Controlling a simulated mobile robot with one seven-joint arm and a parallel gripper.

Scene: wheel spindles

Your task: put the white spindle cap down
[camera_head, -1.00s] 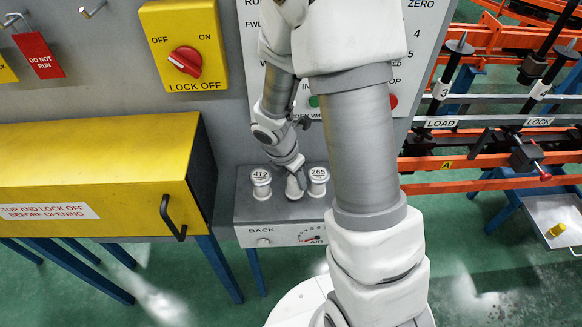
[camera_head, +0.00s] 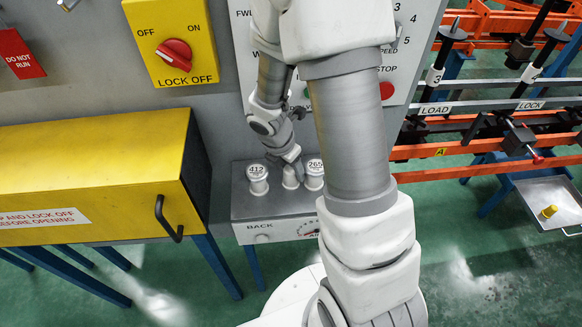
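My gripper (camera_head: 291,161) points down over the grey box (camera_head: 240,205) below the control panel. Directly under it is a small white piece (camera_head: 291,180), between two white flanged pieces. The left one is marked 412 (camera_head: 257,180), the right one 265 (camera_head: 314,178), partly hidden by my arm. The middle piece looks like a white cap, with its top covered by the gripper. The fingers are too small and overlapped to show whether they grip it. I cannot tell whether its base touches the box top.
A yellow cabinet (camera_head: 100,160) with a black handle stands at the left. A lock-off switch (camera_head: 174,52) is on the wall. At the right are an orange rack (camera_head: 470,147) with black spindles (camera_head: 443,55) and a metal tray (camera_head: 570,195) holding a yellow piece (camera_head: 549,211).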

